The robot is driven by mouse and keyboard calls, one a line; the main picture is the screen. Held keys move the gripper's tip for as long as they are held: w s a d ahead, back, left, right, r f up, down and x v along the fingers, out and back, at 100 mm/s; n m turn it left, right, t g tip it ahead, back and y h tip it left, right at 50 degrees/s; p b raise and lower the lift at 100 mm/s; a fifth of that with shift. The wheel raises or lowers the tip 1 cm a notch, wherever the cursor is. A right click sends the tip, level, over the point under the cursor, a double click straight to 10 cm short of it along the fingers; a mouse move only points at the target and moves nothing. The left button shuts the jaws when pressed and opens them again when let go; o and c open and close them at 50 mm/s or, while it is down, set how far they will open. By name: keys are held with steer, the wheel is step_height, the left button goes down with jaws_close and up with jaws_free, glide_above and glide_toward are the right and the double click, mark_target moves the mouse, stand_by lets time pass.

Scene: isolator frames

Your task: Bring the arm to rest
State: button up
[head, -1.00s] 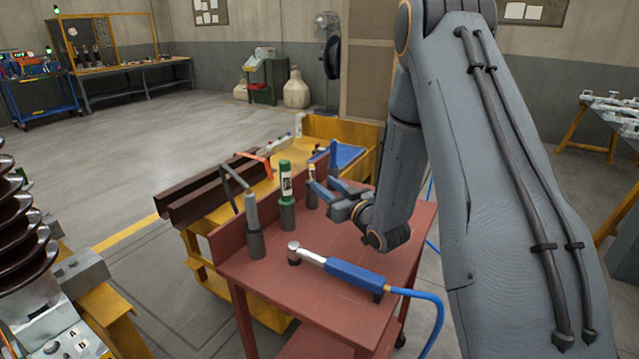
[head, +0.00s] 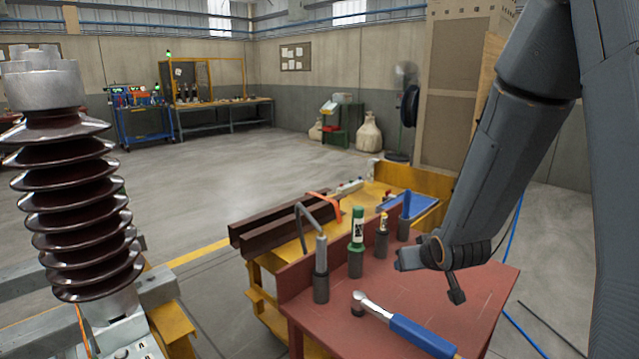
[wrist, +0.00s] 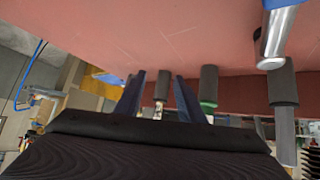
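My arm reaches down from the upper right of the head view over the red cart top (head: 480,308). The wrist end (head: 436,254) hangs low above the cart's right part, and its fingers are not clear there. In the wrist view my gripper (wrist: 159,77) shows two blue fingers apart with nothing held between them. Beyond the fingers are the dark tool holders of the cart.
A wrench with a blue handle (head: 423,337) lies along the cart's front. A grey tool (head: 321,254), a green tool (head: 358,229) and other tools stand in holders along its far edge. A ribbed brown insulator (head: 75,215) stands at left. Open floor lies beyond.

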steer(key=s+a+g, duration=0.1)
steer(key=s+g, duration=0.2)
steer(key=s, duration=0.5)
steer(key=s+a+m+g, duration=0.1)
steer(key=s+g, duration=0.2)
steer(key=s, duration=0.6)
steer(key=s+a+g, duration=0.1)
steer(key=s+g, duration=0.2)
steer(key=s, duration=0.6)
steer(key=shift+s+a+r+g, duration=0.15)
steer(key=shift+s+a+g, duration=0.05)
steer(key=shift+a+g, duration=0.1)
